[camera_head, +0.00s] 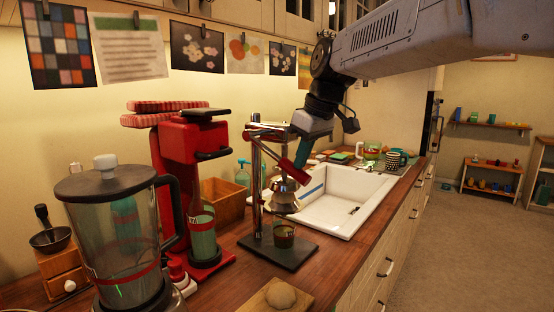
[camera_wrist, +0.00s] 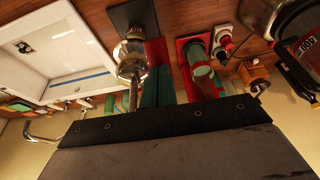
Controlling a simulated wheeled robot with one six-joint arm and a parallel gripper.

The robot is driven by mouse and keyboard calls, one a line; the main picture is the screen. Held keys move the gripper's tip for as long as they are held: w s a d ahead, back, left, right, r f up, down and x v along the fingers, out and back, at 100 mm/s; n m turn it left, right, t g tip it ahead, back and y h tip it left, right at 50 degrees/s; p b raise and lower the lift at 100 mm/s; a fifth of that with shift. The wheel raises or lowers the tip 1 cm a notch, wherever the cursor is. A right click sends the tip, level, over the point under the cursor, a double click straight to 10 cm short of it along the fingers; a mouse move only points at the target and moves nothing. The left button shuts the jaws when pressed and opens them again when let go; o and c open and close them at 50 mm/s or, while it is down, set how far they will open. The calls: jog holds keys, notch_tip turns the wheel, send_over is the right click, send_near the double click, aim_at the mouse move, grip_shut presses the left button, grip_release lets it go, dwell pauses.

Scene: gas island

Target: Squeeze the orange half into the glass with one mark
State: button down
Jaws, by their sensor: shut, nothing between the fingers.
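A lever press (camera_head: 257,185) with a chrome column, a red lever (camera_head: 289,170) and a metal cone (camera_head: 285,195) stands on a black base. A small glass (camera_head: 284,236) stands on that base below the cone; I cannot read its marks. No orange half is clearly visible; the press may hide one. My gripper (camera_head: 301,152) is shut and empty, at the upper part of the red lever. I cannot tell whether it touches it. In the wrist view its teal fingers (camera_wrist: 160,88) are beside the metal press head (camera_wrist: 131,58).
A blender (camera_head: 120,235) and a red machine (camera_head: 185,165) with a banded glass (camera_head: 203,235) stand left. A board (camera_head: 262,303) bears a pale round thing (camera_head: 280,294).

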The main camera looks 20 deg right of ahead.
jog(key=shift+f, duration=0.1)
jog(key=shift+v, duration=3.05)
